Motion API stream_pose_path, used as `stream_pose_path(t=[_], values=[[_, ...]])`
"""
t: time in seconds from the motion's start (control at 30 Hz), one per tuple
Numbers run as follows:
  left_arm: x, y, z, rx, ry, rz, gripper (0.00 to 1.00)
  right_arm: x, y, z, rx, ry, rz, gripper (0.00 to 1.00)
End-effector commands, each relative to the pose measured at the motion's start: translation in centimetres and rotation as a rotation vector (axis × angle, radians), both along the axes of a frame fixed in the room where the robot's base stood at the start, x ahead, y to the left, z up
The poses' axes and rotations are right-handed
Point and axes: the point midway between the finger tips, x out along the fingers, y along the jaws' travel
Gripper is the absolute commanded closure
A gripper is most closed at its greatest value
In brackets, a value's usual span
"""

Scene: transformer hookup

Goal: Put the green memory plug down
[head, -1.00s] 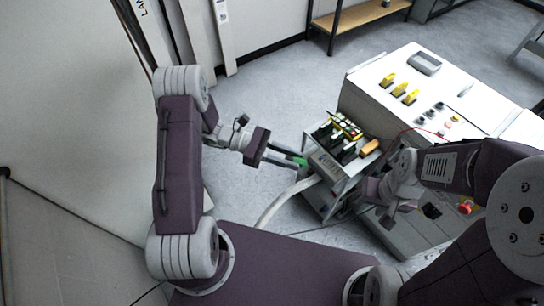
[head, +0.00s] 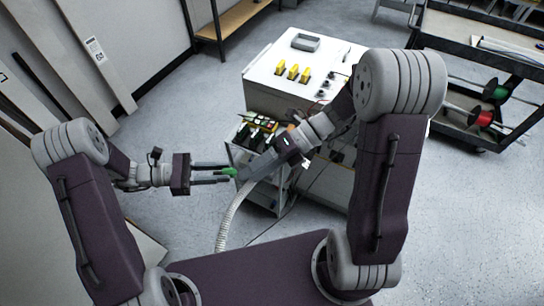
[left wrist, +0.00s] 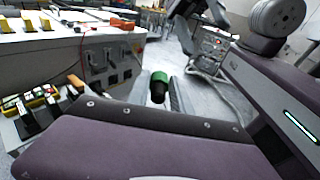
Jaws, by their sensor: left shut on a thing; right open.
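The green memory plug (head: 229,172) is between the tips of my left gripper (head: 226,175), which is shut on it. In the left wrist view the plug (left wrist: 160,78) shows a green collar and a black end between the two fingers. It is held in the air, left of the small cart (head: 262,190). My right gripper (head: 262,163) is open and reaches in from the right, just to the right of the plug. Whether it touches the plug cannot be told. Its arm and body hide part of the cart.
Dark slotted holders (head: 258,132) stand on the small cart. Behind is a white-topped bench (head: 275,65) with yellow parts (head: 292,70). A pale ribbed hose (head: 228,218) hangs below the grippers. A dark cart with spools (head: 485,118) stands right. The floor at left is clear.

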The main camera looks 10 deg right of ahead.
Motion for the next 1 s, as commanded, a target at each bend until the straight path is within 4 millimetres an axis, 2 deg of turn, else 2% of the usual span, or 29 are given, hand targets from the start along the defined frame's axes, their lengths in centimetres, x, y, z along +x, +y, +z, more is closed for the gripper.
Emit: stream_pose_path(t=[0.03, 0.1, 0.13, 0.3, 0.43, 0.57, 0.8, 1.0], values=[[0.0, 0.0, 0.0, 0.000, 0.000, 0.000, 1.00, 2.2, -0.9, -0.1, 0.067, 0.074, -0.116, 0.44], [0.0, 0.0, 0.0, 0.000, 0.000, 0.000, 1.00, 4.5, -2.4, -0.8, 0.126, 0.116, -0.226, 0.44], [0.0, 0.0, 0.0, 0.000, 0.000, 0.000, 1.00, 5.0, -3.1, -1.3, 0.136, 0.129, -0.258, 0.44], [0.0, 0.0, 0.0, 0.000, 0.000, 0.000, 1.00, 5.3, -5.3, -3.1, 0.157, 0.186, -0.339, 0.44], [0.0, 0.0, 0.0, 0.000, 0.000, 0.000, 1.00, 5.3, -5.4, -3.1, 0.156, 0.182, -0.343, 0.44], [0.0, 0.0, 0.0, 0.000, 0.000, 0.000, 1.00, 5.4, -4.1, -3.5, 0.156, 0.184, -0.338, 0.44], [0.0, 0.0, 0.0, 0.000, 0.000, 0.000, 1.00, 5.6, 1.1, -5.4, 0.153, 0.185, -0.335, 0.44], [0.0, 0.0, 0.0, 0.000, 0.000, 0.000, 1.00, 5.9, 4.5, -6.7, 0.153, 0.182, -0.336, 0.44]])
